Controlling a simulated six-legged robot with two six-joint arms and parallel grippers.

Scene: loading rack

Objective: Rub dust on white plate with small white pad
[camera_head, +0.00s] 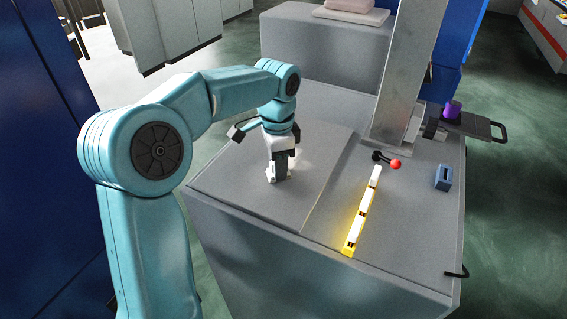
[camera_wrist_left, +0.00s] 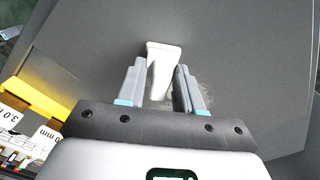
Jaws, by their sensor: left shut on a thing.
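The plate (camera_head: 325,165) is a flat, pale grey panel on the left part of the bench top. In the left wrist view the plate (camera_wrist_left: 90,45) fills most of the background. My left gripper (camera_head: 277,177) points down at the plate. In the left wrist view its two fingers (camera_wrist_left: 158,88) are shut on the small white pad (camera_wrist_left: 162,52), a narrow block that sticks out past the fingertips. A faint pale dust smudge (camera_wrist_left: 207,101) lies beside the right finger. I cannot tell whether the pad touches the plate. My right gripper is not in view.
A lit yellow-and-white strip (camera_head: 357,222) runs beside the plate. A lever with a red knob (camera_head: 395,164) and a small blue block (camera_head: 443,178) are to its right. A grey column (camera_head: 402,75) rises at the back. A purple object (camera_head: 452,109) sits on a dark tray (camera_head: 478,126).

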